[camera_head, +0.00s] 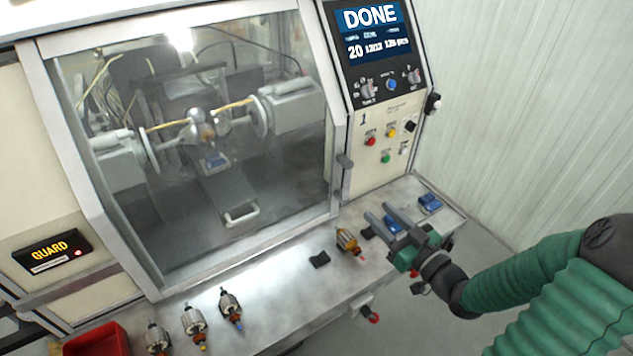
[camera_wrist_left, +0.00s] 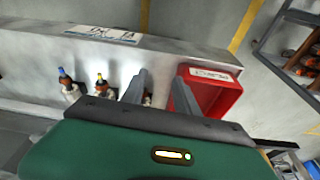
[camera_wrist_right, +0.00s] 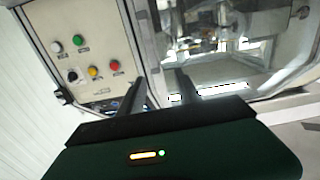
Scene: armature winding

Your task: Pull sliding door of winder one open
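Winder one, marked "1", has a glass sliding door (camera_head: 215,150) in a pale frame, and it covers the opening. A small grey handle (camera_head: 344,165) stands at the door's right edge, beside the control panel. My right gripper (camera_head: 378,211) is open and empty above the bench, below and to the right of the handle, apart from it. In the right wrist view the fingers (camera_wrist_right: 160,78) point toward the panel and door edge. My left gripper (camera_wrist_left: 162,78) shows only in its wrist view, open and empty near a red bin.
The bench (camera_head: 275,275) carries several armatures, one (camera_head: 348,241) near my right gripper. Blue parts (camera_head: 430,202) lie at its right end. The red bin (camera_head: 97,342) is at the front left. The screen (camera_head: 370,30) reads DONE; a sign (camera_head: 50,250) reads GUARD with a red light.

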